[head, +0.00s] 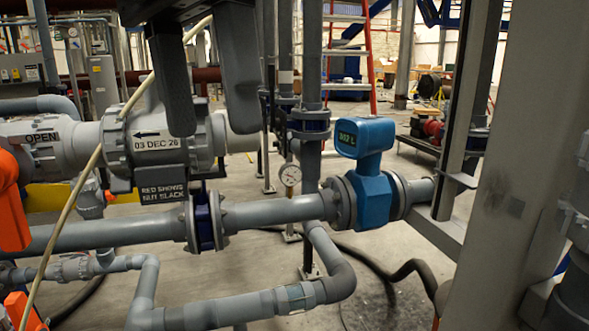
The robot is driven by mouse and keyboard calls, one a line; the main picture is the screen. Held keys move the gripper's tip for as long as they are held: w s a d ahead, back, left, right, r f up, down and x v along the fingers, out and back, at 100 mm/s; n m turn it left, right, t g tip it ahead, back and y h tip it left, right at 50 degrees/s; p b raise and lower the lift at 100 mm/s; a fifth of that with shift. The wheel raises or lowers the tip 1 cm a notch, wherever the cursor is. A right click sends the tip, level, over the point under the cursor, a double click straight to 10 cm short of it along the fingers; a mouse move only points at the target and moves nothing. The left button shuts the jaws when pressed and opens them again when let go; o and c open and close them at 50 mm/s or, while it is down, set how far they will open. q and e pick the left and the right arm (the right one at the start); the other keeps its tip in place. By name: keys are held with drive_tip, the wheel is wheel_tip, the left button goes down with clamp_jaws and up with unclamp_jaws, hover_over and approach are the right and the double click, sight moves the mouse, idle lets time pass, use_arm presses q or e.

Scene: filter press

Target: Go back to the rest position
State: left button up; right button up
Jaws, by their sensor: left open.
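My left gripper (212,128) hangs down from the top of the head view, left of centre. Its two dark grey fingers are apart with nothing held between them. Behind them is a large grey pipe fitting (218,140) with a tag reading "03 DEC 26". The fingers hide part of this fitting; whether they touch it I cannot tell. My right gripper is not in view.
Orange handles (12,205) stick in at the left edge. A tan cord (73,200) crosses the pipes. A grey steel column (528,165) stands at right. Open floor lies behind.

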use_arm(q)
drive_tip(key=s+d+f+m+g+h, duration=0.1)
drive_tip(key=d+f+g+h, duration=0.35)
drive_tip(key=d, duration=0.25)
drive_tip(key=d+f+m+g+h, duration=0.1)
drive_tip(key=d+f+g+h, duration=0.35)
drive_tip(key=d+h, duration=0.2)
drive_tip(key=w+f+n+t+h, duration=0.3)
drive_tip(key=w+n+t+h, duration=0.45)
drive_tip(key=n+h, duration=0.5)
drive_tip(key=w+a+f+n+t+y, duration=0.4)
drive_tip(key=f+n+t+y, duration=0.1)
drive_tip(key=f+n+t, duration=0.55)
drive_tip(key=w+a+f+n+t+y, duration=0.4)
drive_tip(key=a+f+n+t+y, duration=0.15)
drive_tip(key=f+n+t, duration=0.55)
drive_tip(key=s+a+f+n+g+y, duration=0.2)
drive_tip(key=s+f, duration=0.4)
drive_tip(key=f, duration=0.3)
drive_tip(key=s+a+f+n+g+y, duration=0.3)
drive_tip(key=s+a+f+y, duration=0.3)
drive_tip(key=f, duration=0.3)
drive_tip(key=s+a+f+n+g+y, duration=0.3)
drive_tip(key=s+a+f, duration=0.2)
drive_tip(key=f, duration=0.4)
drive_tip(key=shift+s+a+g+y, duration=0.3)
drive_tip(key=shift+s+y, duration=0.1)
drive_tip(key=shift+s, duration=0.1)
